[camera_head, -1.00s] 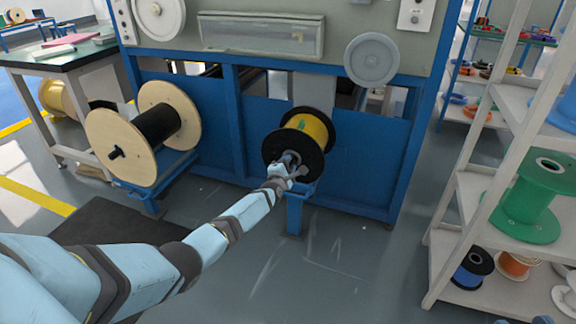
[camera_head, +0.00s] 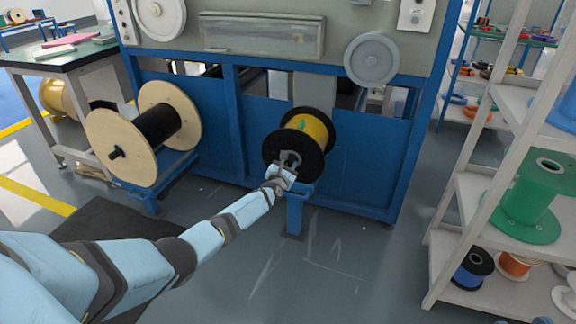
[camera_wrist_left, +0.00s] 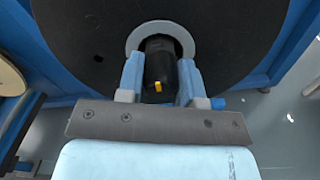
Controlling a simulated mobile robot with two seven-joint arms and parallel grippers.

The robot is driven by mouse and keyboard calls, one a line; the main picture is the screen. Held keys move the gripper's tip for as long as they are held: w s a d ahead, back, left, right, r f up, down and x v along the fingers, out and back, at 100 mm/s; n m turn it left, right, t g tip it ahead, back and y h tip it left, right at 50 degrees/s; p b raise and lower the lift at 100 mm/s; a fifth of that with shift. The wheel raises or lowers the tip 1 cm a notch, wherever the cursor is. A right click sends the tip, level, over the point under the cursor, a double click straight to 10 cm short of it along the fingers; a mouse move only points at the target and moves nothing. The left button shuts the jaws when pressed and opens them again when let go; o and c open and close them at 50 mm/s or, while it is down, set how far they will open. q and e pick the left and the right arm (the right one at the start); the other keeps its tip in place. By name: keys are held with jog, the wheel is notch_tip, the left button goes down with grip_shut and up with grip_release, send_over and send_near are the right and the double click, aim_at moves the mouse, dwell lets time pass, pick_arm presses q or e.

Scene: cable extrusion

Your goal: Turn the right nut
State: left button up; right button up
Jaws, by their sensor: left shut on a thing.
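The right spool (camera_head: 306,126) has black flanges and yellow cable wound on it, and sits on a blue stand at the front of the machine. Its nut (camera_wrist_left: 159,62) is a black knob with a small yellow mark, at the hub of the front flange in the left wrist view. My left gripper (camera_head: 289,160) reaches the middle of this flange. Its two fingers lie on either side of the nut in the left wrist view, and it is shut on the nut. In the head view the hand mostly hides the nut. My right gripper is not in view.
A wooden spool with black cable (camera_head: 150,133) stands to the left on its own blue stand. The grey and blue machine (camera_head: 230,120) rises behind both spools. A white shelf with spools (camera_head: 465,190) stands at the right. The floor between is clear.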

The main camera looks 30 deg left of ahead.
pick_arm(q)
jog(key=shift+a+n, duration=0.1)
jog(key=shift+n, duration=0.3)
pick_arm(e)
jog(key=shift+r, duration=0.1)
pick_arm(q)
jog(key=o, duration=0.9)
jog(key=shift+s, duration=0.2)
jog(key=p+v, duration=0.6)
jog(key=v, duration=0.7)
jog(key=shift+s+p, duration=0.2)
jog(key=shift+p, duration=0.15)
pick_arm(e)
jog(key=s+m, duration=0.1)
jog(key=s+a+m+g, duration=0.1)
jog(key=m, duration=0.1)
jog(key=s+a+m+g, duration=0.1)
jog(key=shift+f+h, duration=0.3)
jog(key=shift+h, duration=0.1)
